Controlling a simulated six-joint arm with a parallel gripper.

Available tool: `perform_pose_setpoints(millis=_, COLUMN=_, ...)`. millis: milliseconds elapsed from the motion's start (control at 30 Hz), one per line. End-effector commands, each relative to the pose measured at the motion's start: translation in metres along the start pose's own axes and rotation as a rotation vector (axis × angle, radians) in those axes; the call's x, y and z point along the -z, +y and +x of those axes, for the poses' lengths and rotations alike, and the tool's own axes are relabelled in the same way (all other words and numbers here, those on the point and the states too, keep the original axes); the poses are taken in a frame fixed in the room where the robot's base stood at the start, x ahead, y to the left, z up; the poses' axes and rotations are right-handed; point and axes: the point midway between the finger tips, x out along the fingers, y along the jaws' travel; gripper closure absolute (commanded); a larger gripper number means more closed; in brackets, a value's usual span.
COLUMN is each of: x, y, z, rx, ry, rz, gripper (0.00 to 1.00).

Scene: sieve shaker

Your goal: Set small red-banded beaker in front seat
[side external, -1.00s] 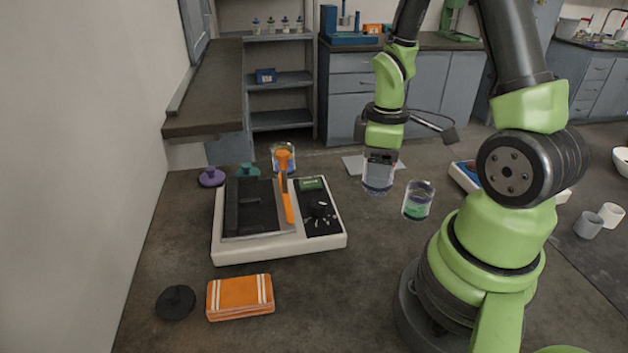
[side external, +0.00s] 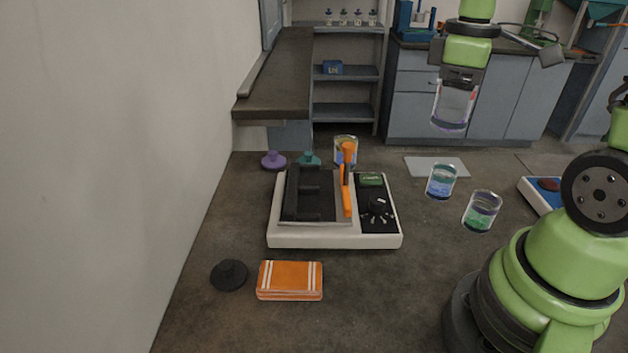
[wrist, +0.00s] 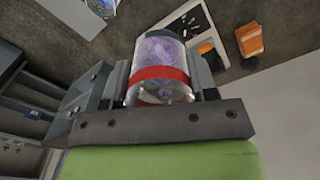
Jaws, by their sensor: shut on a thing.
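My gripper (side external: 457,82) is shut on the small red-banded beaker (side external: 453,106), held upright in the air behind and above the other beakers. In the wrist view the red-banded beaker (wrist: 160,75) sits between the fingers, with its red band and purple contents showing. The white shaker (side external: 335,238) stands on the bench, left of and below my gripper in the side view. Its black platform (side external: 318,208) has dark raised bars and an orange upright lever (side external: 347,180). I cannot tell the seats apart clearly. The platform looks free of beakers.
A blue-filled beaker (side external: 440,183) and a green-filled beaker (side external: 481,212) stand right of the shaker. Another beaker (side external: 345,150) stands behind it, near purple (side external: 273,160) and teal (side external: 308,159) knobbed pieces.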

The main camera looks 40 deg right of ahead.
Motion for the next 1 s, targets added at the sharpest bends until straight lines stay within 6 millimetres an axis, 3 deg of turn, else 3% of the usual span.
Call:
perform_pose_setpoints(millis=267, x=0.048, y=0.011, z=-0.005, rx=-0.002, ry=-0.003, rz=-0.024, gripper=0.73)
perform_pose_setpoints(millis=467, x=0.108, y=0.010, z=-0.006, rx=-0.003, ry=-0.006, rz=-0.046, gripper=0.73)
perform_pose_setpoints(millis=700, x=0.173, y=-0.010, z=-0.002, rx=-0.002, ry=-0.005, rz=-0.059, gripper=0.73)
perform_pose_setpoints(millis=1000, x=0.208, y=-0.030, z=0.003, rx=-0.001, ry=0.001, rz=-0.062, gripper=0.73)
